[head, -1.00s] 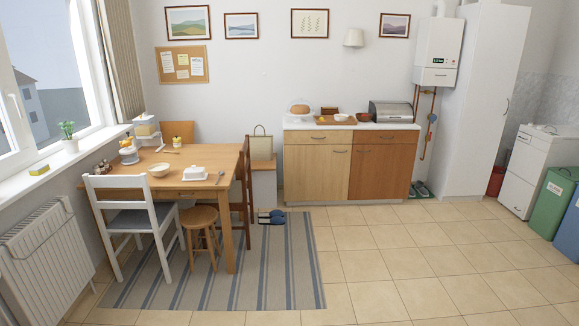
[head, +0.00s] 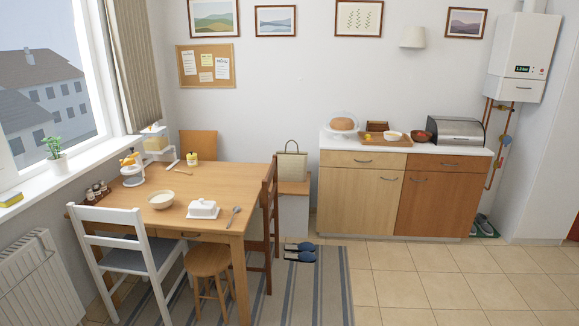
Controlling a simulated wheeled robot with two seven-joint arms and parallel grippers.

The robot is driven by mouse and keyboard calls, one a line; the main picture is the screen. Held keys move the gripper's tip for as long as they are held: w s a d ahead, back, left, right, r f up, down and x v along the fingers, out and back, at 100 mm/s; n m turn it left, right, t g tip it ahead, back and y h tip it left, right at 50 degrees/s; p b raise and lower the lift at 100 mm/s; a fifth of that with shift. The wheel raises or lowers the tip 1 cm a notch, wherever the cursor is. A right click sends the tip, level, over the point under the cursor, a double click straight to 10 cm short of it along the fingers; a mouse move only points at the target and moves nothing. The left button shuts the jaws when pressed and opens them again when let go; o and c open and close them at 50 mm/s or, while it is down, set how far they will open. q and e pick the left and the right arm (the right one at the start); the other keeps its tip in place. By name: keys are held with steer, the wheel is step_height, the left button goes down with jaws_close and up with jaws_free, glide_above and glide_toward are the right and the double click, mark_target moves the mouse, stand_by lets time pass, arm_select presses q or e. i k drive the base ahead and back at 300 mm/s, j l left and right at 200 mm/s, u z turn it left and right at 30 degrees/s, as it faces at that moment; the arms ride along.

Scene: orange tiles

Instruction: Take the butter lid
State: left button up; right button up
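A white butter dish with its lid (head: 203,208) on stands near the front right part of the wooden dining table (head: 235,185). The lid is a white box shape with a small knob on top, resting on a flat white base (head: 192,216). A spoon (head: 233,216) lies just right of the dish, and a pale bowl (head: 161,200) stands to its left. Neither of my grippers shows in the head view.
A white chair (head: 125,250), a wooden stool (head: 208,268) and a brown chair (head: 270,215) stand around the table. The tiled floor (head: 420,285) at the right is clear.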

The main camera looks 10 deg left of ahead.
mark_target(201, 207)
steer(key=i+l+u, duration=0.1)
steer(key=i, duration=1.55)
